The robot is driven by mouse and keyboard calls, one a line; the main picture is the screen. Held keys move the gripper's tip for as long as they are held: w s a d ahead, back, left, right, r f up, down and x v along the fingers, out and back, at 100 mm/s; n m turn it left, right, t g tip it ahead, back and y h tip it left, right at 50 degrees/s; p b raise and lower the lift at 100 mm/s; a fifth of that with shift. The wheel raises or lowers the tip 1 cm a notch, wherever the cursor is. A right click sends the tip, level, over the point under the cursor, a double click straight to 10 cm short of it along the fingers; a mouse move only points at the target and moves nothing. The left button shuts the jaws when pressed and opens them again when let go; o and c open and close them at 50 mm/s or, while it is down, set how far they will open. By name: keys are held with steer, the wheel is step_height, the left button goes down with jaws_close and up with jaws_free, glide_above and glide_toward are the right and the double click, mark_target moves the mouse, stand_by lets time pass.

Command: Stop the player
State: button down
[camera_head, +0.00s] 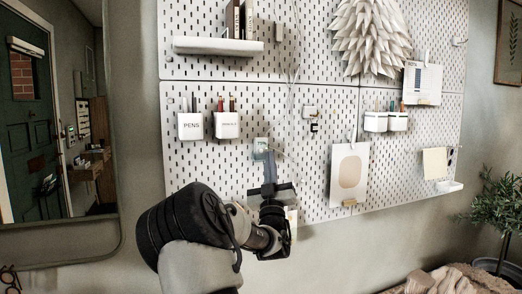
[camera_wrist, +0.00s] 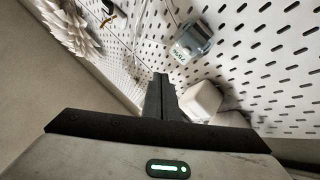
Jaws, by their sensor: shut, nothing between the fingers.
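In the head view the player (camera_head: 260,143) shows only partly, behind my fingers. My gripper (camera_head: 269,158) is shut and empty in front of the lower middle of the board. In the wrist view the closed fingertips (camera_wrist: 160,78) are below and left of the player, apparently apart from it.
The pegboard (camera_head: 225,165) carries a shelf (camera_head: 217,46), pen holders (camera_head: 190,126), a card (camera_head: 349,175) and a paper lamp (camera_head: 370,38). A white rounded container (camera_wrist: 203,100) is close right of my fingers. A mirror (camera_head: 55,120) hangs left, a plant (camera_head: 495,205) stands right.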

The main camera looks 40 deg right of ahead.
mark_target(264, 157)
steer(key=shift+w+d+b, duration=0.1)
steer(key=shift+w+d, duration=0.15)
steer(key=shift+w, duration=0.55)
steer(key=shift+w+d+b, duration=0.15)
steer(key=shift+w+d, duration=0.05)
steer(key=shift+w, duration=0.6)
steer(key=shift+w+d+b, duration=0.1)
steer(key=shift+w+d, duration=0.15)
steer(key=shift+w, duration=0.55)
steer(key=shift+w+f+b, duration=0.1)
steer(key=shift+w+b, duration=0.05)
steer(key=shift+b, duration=0.2)
steer(key=shift+w, duration=0.15)
steer(key=shift+w+d, duration=0.1)
